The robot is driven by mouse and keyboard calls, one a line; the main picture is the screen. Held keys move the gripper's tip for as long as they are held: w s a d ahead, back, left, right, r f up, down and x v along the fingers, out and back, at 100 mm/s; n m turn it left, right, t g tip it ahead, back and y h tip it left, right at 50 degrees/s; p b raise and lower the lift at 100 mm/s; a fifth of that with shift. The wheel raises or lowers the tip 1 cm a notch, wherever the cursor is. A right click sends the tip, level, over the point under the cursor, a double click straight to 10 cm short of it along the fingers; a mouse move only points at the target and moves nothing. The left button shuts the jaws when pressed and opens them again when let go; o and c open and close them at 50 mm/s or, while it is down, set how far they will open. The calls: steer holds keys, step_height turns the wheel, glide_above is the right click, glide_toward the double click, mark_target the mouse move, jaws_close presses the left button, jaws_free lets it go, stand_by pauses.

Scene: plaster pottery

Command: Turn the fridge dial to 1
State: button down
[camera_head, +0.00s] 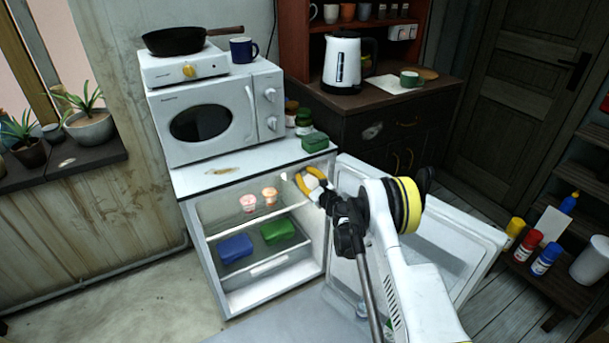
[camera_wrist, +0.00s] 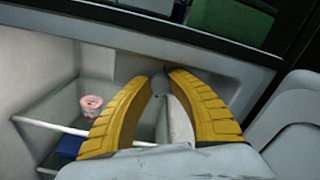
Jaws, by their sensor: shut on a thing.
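The small white fridge (camera_head: 178,184) stands open in the head view, with its door (camera_head: 456,236) swung out to the right. My gripper (camera_head: 303,176) reaches into its upper right interior. In the wrist view, the yellow fingers of my gripper (camera_wrist: 163,80) close around a small grey rounded dial (camera_wrist: 160,84) on the inner wall. The fingers hide most of the dial, and its number marks cannot be read. In the head view the gripper covers the dial.
Pink-topped cups (camera_head: 248,202) stand on the upper shelf. A blue container (camera_head: 235,248) and a green container (camera_head: 277,230) sit lower. A microwave (camera_head: 215,115) and a green box (camera_head: 315,142) stand on the fridge top. The open door is close to my arm.

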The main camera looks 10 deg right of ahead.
steer(key=shift+n, duration=0.5)
steer(key=c, duration=1.2)
jaws_free()
